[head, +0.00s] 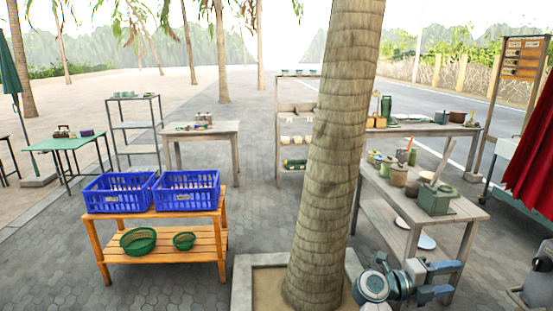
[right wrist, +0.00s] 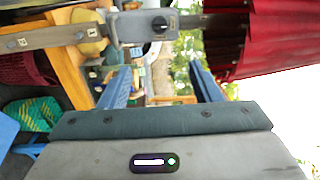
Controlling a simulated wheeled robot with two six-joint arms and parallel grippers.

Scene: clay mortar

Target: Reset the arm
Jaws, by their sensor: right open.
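My right arm shows at the bottom right of the head view, folded in front of the palm trunk. Its right gripper (head: 449,279) is open and empty, low beside the front end of the grey wooden table (head: 463,212). In the right wrist view the two blue fingers of the right gripper (right wrist: 160,84) stand wide apart with nothing held between them. A green clay mortar (head: 437,199) with a pestle stands on the near end of that table, above and apart from the gripper. My left gripper is not in view.
A palm trunk (head: 328,150) rises from a stone-edged planter (head: 242,286) close to the arm. A wooden rack (head: 163,254) with two blue crates (head: 187,194) stands left. A red cloth (head: 533,160) hangs at right. Paved floor (head: 60,250) is clear at far left.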

